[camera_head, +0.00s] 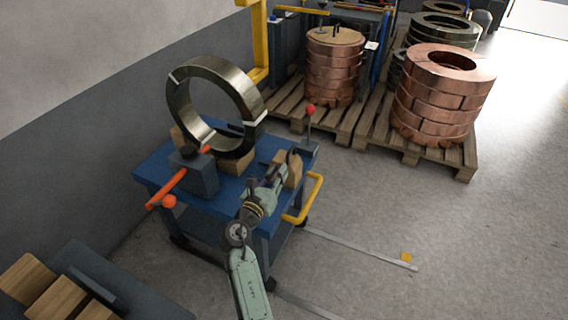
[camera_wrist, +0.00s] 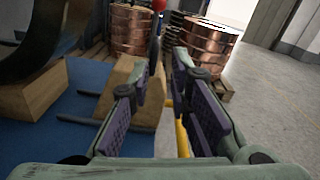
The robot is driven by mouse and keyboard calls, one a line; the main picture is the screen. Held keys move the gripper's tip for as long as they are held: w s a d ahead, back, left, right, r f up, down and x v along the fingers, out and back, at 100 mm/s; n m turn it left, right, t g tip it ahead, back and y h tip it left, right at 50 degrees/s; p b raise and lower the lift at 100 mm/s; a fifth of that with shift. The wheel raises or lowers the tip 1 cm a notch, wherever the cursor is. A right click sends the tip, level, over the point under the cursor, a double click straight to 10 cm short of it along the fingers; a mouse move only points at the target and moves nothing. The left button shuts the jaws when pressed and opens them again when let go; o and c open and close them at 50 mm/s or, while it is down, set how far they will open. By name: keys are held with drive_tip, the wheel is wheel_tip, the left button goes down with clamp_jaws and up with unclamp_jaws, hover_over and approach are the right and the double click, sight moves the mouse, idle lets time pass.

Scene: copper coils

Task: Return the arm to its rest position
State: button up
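My arm reaches from the bottom of the head view up to a blue-topped cart. My gripper (camera_head: 284,165) is over the cart's right side, beside a wooden block (camera_head: 294,172). In the wrist view, my gripper (camera_wrist: 160,82) has its two purple-padded fingers apart, with nothing held between them. The wooden block (camera_wrist: 138,88) shows behind the left finger; whether they touch is unclear.
The blue cart (camera_head: 152,172) bears a large metal ring coil (camera_head: 178,100) on wooden blocks and a dark block (camera_head: 199,180) with an orange bar. Its yellow handle (camera_head: 316,190) is close to my gripper. Copper coils (camera_head: 413,112) stand on pallets behind. The right floor is clear.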

drive_tip(key=shift+s+a, duration=0.25)
drive_tip(key=shift+s, duration=0.3)
